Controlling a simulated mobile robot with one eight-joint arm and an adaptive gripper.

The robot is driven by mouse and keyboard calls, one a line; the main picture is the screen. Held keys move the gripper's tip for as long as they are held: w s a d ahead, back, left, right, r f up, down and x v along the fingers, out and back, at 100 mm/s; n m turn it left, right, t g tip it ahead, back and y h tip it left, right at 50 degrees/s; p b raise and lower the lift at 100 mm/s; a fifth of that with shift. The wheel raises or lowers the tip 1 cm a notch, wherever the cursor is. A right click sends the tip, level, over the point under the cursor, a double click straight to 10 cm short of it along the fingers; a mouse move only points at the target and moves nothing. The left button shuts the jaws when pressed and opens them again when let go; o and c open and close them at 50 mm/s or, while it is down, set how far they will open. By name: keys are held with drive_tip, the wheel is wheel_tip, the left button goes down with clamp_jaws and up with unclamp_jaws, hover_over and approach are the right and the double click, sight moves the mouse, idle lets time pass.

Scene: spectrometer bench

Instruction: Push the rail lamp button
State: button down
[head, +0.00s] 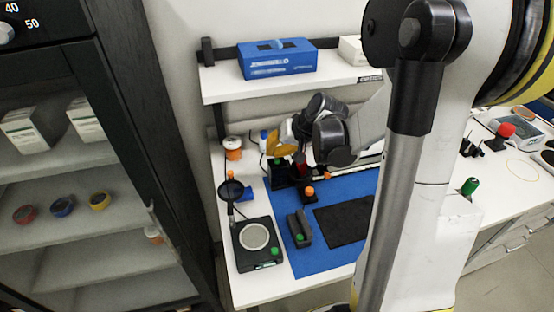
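My gripper (287,138) is at the upper left of the bench in the head view, with dark wrist parts and a yellowish part at its end. It hangs over a group of small black devices with red and orange tops (300,165). Whether its fingers are open or shut does not show. A black device with an orange knob (309,191) stands just below it. A low black block with a green button (304,237) lies on the blue mat (290,264). I cannot tell which of these is the rail lamp button. My arm hides the bench's right part.
A black scale with a round plate (254,237) stands at the mat's left. A black ring stand (230,191) and an orange-white jar (232,148) are behind it. A shelf (225,88) with a blue box (277,60) overhangs the back. A dark cabinet (150,120) stands left.

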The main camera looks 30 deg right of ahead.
sight(274, 161)
drive_tip(key=shift+f, duration=0.15)
drive_tip(key=shift+f+b, duration=0.3)
drive_tip(key=shift+b, duration=0.15)
drive_tip(key=shift+f, duration=0.3)
idle(0.5)
drive_tip(key=shift+r, duration=0.75)
drive_tip(key=shift+p, duration=0.3)
wheel_tip(274, 161, up, 6)
drive_tip(key=p, duration=0.4)
idle(1.9)
